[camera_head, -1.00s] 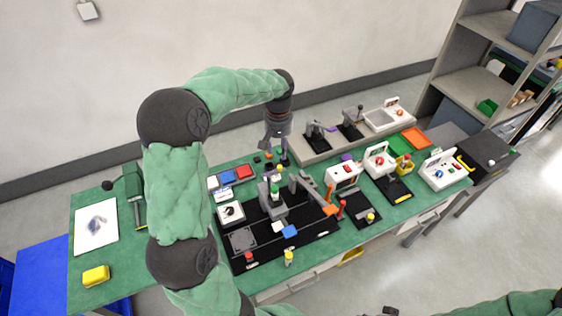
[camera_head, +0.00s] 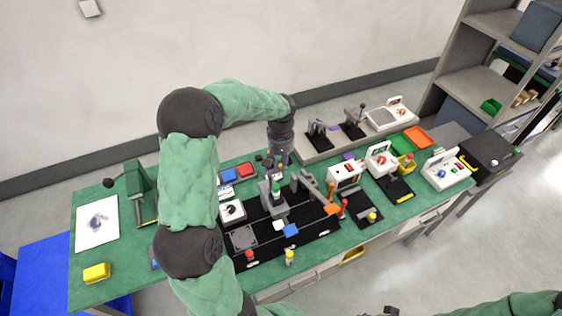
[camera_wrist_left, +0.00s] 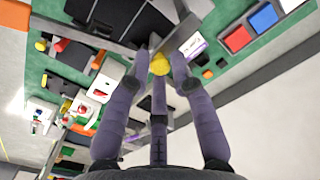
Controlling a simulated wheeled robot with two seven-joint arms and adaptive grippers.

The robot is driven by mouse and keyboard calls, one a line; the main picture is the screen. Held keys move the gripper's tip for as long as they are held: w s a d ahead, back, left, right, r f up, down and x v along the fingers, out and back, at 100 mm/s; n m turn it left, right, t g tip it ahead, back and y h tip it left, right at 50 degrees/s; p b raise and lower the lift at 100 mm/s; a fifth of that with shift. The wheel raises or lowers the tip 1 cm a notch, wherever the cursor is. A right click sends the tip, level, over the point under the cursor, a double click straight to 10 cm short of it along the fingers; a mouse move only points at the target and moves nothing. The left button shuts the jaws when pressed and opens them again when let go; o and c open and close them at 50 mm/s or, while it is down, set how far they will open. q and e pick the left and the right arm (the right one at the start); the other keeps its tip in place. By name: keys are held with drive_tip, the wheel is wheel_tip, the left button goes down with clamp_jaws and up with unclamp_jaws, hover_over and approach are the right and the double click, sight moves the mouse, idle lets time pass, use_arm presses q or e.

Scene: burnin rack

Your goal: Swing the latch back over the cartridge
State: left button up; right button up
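My left gripper (camera_head: 277,168) points down at the back of the grey upright fixture (camera_head: 267,205) on the black board. In the left wrist view my left gripper's fingers (camera_wrist_left: 160,60) are spread around a yellow knob (camera_wrist_left: 159,64), with small gaps at its sides. The knob appears to belong to the latch, whose arm is mostly hidden behind the fingers. A green-topped part (camera_head: 276,190), possibly the cartridge, stands in the fixture just below the gripper. My right gripper is out of view.
Red and blue blocks (camera_head: 244,170) lie left of the gripper. A white dial box (camera_head: 231,211) stands left of the fixture. A grey arm with an orange end (camera_head: 331,209) and a white box (camera_head: 346,175) stand to the right.

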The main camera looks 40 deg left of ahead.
use_arm(q)
clamp_jaws()
drive_tip(key=shift+d+m, duration=0.15)
drive_tip(key=shift+m, duration=0.15)
drive_tip(key=shift+s+d+m+p, duration=0.25)
drive_tip(key=shift+s+m+p, duration=0.55)
drive_tip(key=shift+m, duration=2.05)
drive_tip(key=shift+s+d+m+p, duration=0.35)
drive_tip(key=shift+s+m, duration=0.7)
drive_tip(key=shift+m, duration=1.85)
drive_tip(key=shift+s+d+m+p, duration=0.15)
drive_tip(key=shift+s+m+p, duration=0.65)
drive_tip(key=shift+m, duration=2.05)
drive_tip(key=shift+s, duration=0.2)
drive_tip(key=o, duration=0.7)
unclamp_jaws()
